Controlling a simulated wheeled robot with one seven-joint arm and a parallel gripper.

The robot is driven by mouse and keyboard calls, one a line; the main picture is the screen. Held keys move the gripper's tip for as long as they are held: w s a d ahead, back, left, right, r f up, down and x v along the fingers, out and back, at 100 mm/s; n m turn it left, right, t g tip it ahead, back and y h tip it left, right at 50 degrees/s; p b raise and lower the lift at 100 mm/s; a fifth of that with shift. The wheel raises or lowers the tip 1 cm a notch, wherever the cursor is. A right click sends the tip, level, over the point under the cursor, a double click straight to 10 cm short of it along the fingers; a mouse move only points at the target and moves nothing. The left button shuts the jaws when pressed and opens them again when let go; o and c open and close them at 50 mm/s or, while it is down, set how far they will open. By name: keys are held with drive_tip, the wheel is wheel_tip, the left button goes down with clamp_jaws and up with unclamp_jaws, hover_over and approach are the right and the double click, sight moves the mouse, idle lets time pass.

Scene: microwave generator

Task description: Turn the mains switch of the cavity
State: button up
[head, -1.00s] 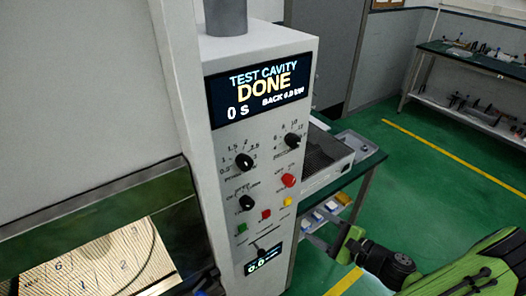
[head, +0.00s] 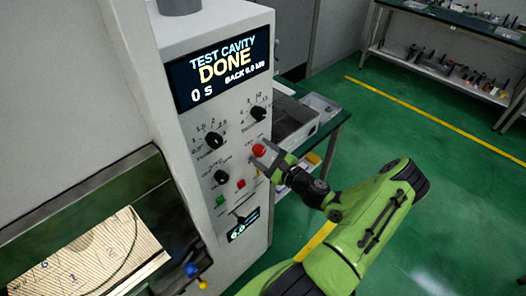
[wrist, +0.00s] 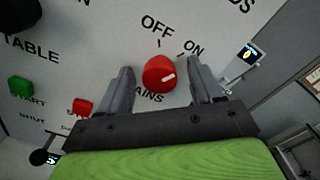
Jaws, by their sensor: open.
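The mains switch is a red round knob (wrist: 159,75) with a white mark, below the OFF and ON labels in the wrist view. In the head view the red knob (head: 259,150) is on the right of the test cavity's front panel (head: 200,150). My gripper (wrist: 161,66) is open, with one finger on each side of the knob and visible gaps between.
The display (head: 222,68) reads TEST CAVITY, DONE, 0 S. Black dials, a green button (wrist: 20,86) and a red button (wrist: 83,106) sit close by. A bench (head: 327,122) stands behind the panel on the right. Open green floor lies further right.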

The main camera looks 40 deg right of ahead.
drive_tip(key=shift+c, duration=0.2)
drive_tip(key=c, duration=1)
drive_tip(key=shift+c, duration=0.2)
drive_tip(key=n+b, duration=0.6)
drive_tip(key=shift+f+n, duration=0.3)
drive_tip(key=n+b, duration=0.3)
drive_tip(key=shift+a+b, duration=0.1)
drive_tip(key=shift+b, duration=0.2)
drive_tip(key=shift+n+b, duration=1.1)
drive_tip(key=shift+r, duration=0.1)
